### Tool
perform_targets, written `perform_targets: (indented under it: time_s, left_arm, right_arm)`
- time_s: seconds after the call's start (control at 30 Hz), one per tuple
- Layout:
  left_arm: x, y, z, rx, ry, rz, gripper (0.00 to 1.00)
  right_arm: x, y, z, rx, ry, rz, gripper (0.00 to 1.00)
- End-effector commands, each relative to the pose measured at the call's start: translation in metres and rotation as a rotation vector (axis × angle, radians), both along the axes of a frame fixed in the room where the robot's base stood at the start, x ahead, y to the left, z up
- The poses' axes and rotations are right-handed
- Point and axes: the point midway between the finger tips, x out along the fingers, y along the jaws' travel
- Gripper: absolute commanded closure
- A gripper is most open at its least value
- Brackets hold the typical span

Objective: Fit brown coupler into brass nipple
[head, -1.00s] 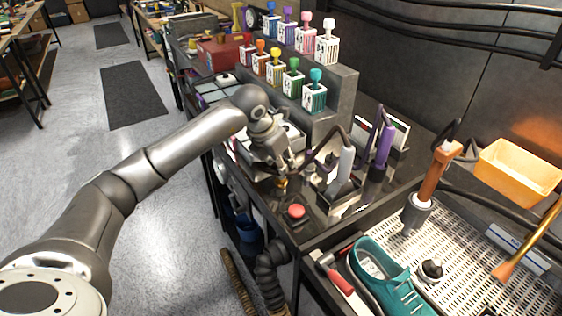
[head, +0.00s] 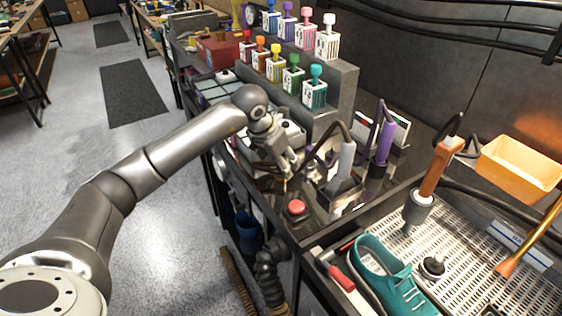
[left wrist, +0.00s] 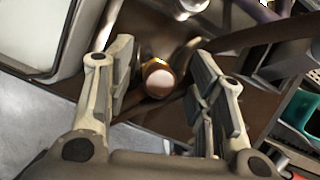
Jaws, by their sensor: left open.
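My left gripper (head: 286,174) reaches down over the front edge of the dark bench. In the left wrist view its two fingers are spread, with nothing held between them. A brass ring-shaped fitting with a pale round face (left wrist: 158,80), seemingly the brass nipple, shows between and beyond the fingers. I cannot tell whether a finger touches it. In the head view the fitting is mostly hidden by the gripper. I cannot make out the brown coupler with certainty. My right gripper is not in view.
A red button (head: 296,207) sits just in front of the gripper. A grey-handled tool (head: 346,160) and a purple-handled tool (head: 385,143) stand to the right. A teal sneaker (head: 385,275) lies by a white grate (head: 470,237).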

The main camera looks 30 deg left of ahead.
Motion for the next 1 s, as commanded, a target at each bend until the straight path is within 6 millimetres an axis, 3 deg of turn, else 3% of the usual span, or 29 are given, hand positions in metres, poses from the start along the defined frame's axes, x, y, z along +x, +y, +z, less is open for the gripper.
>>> perform_targets:
  time_s: [0.17,0.63,0.8,1.0]
  left_arm:
    - [-0.004,0.001,0.012,0.0,-0.003,0.0,0.51]
    - [-0.038,0.011,0.095,0.0,-0.004,0.0,0.51]
    - [-0.044,0.012,0.108,0.001,-0.001,0.0,0.51]
    - [-0.046,0.013,0.111,0.0,0.001,0.0,0.51]
  right_arm:
    - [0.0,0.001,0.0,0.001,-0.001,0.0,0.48]
    - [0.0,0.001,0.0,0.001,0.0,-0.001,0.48]
    - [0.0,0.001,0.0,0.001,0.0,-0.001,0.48]
    - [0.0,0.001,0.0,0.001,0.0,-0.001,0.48]
